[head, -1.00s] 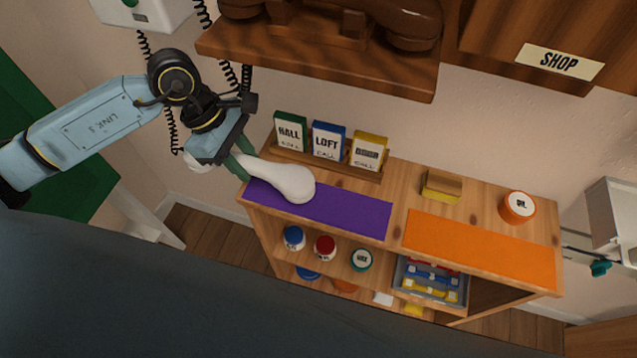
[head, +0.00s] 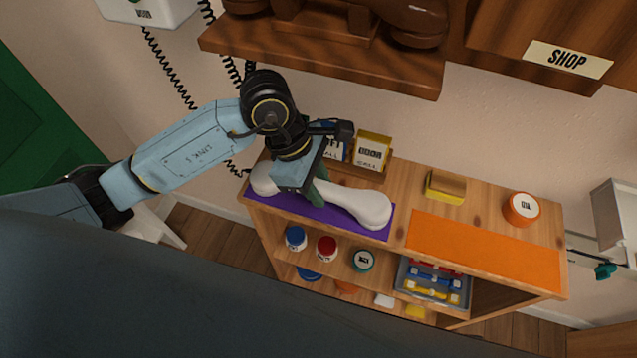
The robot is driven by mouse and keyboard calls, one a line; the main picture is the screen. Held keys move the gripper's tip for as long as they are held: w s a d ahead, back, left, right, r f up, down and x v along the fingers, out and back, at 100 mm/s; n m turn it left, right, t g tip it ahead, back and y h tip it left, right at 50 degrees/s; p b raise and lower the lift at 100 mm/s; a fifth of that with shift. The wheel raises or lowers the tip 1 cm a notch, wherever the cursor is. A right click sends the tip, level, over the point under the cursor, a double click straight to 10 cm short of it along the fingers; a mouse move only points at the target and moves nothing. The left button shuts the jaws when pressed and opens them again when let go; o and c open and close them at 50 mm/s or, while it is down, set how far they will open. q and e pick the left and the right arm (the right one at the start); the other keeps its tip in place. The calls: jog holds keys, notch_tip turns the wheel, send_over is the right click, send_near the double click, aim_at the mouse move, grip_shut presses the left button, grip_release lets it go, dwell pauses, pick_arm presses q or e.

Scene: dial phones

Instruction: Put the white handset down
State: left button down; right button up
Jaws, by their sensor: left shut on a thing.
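The white handset (head: 362,205) lies lengthwise over the purple mat (head: 290,213) on top of the wooden shelf unit. Its two rounded ends show on either side of my left gripper (head: 314,195). My left gripper is shut on the handset's middle, coming from above. I cannot tell whether the handset touches the mat or hangs just above it. My right gripper is not in view.
An orange mat (head: 485,250) lies to the right, bare. Behind stand a yellow-edged card box (head: 371,152), a yellow block (head: 445,187) and an orange tub (head: 522,208). A brown wooden ledge (head: 320,62) overhangs the back. Jars (head: 327,248) and a tray (head: 432,284) sit on lower shelves.

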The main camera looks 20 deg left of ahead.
aim_at(257, 167)
pick_arm(q)
jog(key=shift+f, duration=0.1)
jog(key=c, duration=1.1)
grip_release()
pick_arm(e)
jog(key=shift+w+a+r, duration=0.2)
pick_arm(q)
jog(key=shift+w+a+r, duration=0.1)
jog(key=shift+a+r, duration=0.55)
jog(key=shift+r, duration=0.1)
jog(key=a, duration=1.1)
jog(key=shift+w+a+p, duration=0.1)
jog(key=shift+w+p, duration=0.05)
jog(key=shift+p, duration=0.15)
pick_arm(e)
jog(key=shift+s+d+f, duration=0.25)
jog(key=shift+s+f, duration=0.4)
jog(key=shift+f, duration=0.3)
